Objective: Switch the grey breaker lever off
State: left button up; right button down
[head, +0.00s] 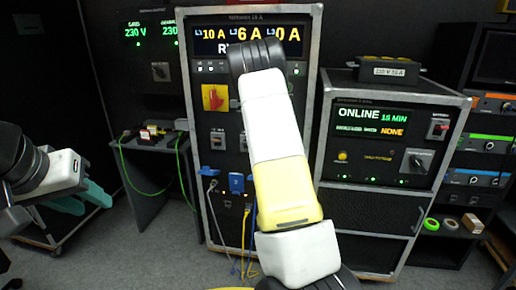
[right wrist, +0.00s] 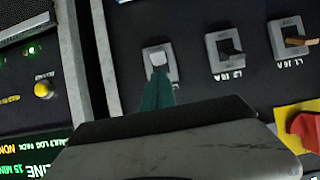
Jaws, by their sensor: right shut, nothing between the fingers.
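The grey breaker lever (right wrist: 159,58) sits in a light grey breaker housing on the dark panel in the right wrist view. My right gripper (right wrist: 157,78) is shut and empty, its teal fingertips right at the lower edge of this lever. I cannot tell whether they touch it, and they hide the area below. In the head view my right arm covers this breaker and the right gripper. The rack display (head: 248,40) reads L1 10 A, L2 6 A, L3 0 A. My left gripper (head: 82,200) is open and empty at the far left, away from the rack.
Beside the grey lever are a breaker with a black lever (right wrist: 230,47) and one with a brown lever (right wrist: 298,41). A red rotary switch on a yellow plate (head: 214,97) is nearby. A second cabinet (head: 388,115) stands to the right. Cables hang below the panel.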

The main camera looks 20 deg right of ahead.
jog(key=s+a, duration=0.3)
jog(key=s, duration=0.3)
jog(key=shift+a+f, duration=0.3)
jog(key=shift+a, duration=0.05)
